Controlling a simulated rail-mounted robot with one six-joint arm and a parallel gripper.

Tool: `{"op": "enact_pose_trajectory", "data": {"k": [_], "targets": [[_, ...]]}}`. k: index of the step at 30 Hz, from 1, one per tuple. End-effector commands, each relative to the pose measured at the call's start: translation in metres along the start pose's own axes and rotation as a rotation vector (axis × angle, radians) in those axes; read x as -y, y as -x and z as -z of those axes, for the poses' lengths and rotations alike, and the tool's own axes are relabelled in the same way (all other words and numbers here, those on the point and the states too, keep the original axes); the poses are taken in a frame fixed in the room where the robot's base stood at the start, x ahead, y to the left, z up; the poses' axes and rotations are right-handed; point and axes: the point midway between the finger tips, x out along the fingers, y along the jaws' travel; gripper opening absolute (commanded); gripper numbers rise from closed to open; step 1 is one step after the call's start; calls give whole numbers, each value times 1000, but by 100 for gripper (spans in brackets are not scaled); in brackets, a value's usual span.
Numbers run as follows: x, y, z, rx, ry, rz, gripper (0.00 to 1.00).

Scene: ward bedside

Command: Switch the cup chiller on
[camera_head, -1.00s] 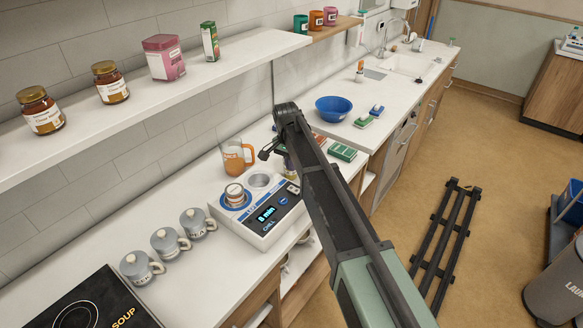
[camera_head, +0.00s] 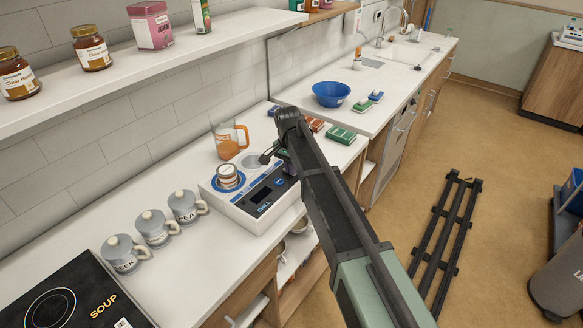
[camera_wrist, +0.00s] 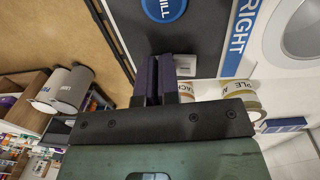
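The cup chiller (camera_head: 232,203) is a white box on the counter with two round wells. A striped cup (camera_head: 227,176) sits in its left well; the right well (camera_head: 254,160) looks empty. Its dark front panel has a dark display (camera_head: 261,195) and a blue round button (camera_head: 279,182).
Labelled tubs (camera_wrist: 240,95) stand close by the gripper. A blue bowl (camera_head: 331,93) is further right. A shelf (camera_head: 150,75) runs above.

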Motion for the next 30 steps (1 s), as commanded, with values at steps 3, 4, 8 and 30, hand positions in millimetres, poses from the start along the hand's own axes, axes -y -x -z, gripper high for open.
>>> {"op": "enact_pose_trajectory", "data": {"k": [3,4,8,30], "targets": [[-1,-1,-1,1,1,-2,0],[0,0,-1,1,1,-3,0],[4,1,-1,1,1,-3,0],[16,23,0,1,0,-2,0]]}}
